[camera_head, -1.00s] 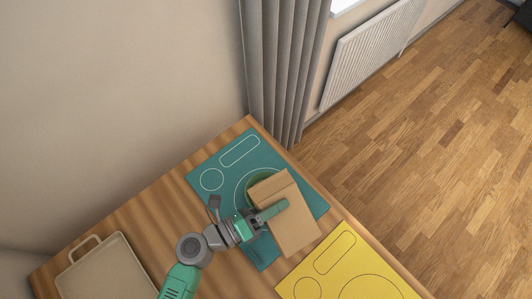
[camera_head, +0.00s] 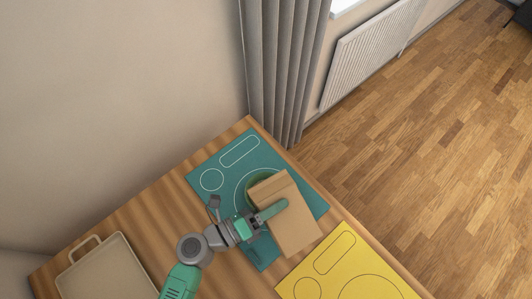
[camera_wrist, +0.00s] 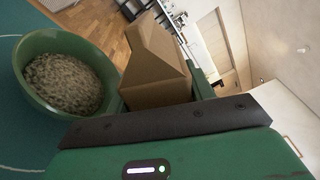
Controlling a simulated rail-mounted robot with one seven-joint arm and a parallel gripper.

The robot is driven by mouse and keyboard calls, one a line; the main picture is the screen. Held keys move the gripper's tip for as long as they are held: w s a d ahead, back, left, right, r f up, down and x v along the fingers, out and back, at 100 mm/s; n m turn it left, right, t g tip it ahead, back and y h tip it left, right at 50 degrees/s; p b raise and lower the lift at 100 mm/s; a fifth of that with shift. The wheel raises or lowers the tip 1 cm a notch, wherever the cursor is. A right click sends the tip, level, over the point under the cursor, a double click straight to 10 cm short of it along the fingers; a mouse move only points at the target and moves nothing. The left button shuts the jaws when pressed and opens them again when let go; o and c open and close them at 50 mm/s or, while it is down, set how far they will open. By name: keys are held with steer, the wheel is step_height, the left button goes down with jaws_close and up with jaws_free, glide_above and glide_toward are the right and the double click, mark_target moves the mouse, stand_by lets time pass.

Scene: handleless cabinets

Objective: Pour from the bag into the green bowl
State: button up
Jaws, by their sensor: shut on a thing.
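My gripper (camera_head: 270,211) is shut on the tan paper bag (camera_head: 291,228), with one green finger lying across its side. The bag is tilted; its upper end in the head view lies over the green bowl (camera_head: 256,179) and hides most of it. In the wrist view the bag (camera_wrist: 155,68) is beside the bowl (camera_wrist: 27,62), its folded top pointing up in the picture. Grey-brown granular contents (camera_wrist: 63,84) lie in the bowl. No falling stream shows, and the bag's opening cannot be made out.
The bowl stands on a teal mat (camera_head: 232,160) with white outlines. A yellow mat (camera_head: 345,262) lies to the right, near the edge of the wooden table (camera_head: 150,222). A beige tray (camera_head: 105,270) with a handle stands at the lower left. A curtain (camera_head: 277,70) hangs behind the table.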

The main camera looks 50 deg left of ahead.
steer(key=shift+f+n, duration=0.15)
steer(key=shift+n, duration=0.35)
stand_by(0.8)
steer(key=shift+a+r+n+p, duration=0.1)
steer(key=shift+r+n+p, duration=0.35)
steer(key=shift+n+p, duration=0.45)
stand_by(1.7)
steer(key=shift+a+f+n+p, duration=0.15)
steer(key=shift+f+n+p, duration=0.2)
steer(key=shift+n+p, duration=0.45)
stand_by(1.6)
steer(key=shift+a+r+n+p, duration=0.1)
steer(key=shift+r+n+p, duration=0.15)
steer(key=shift+n+p, duration=0.5)
stand_by(0.9)
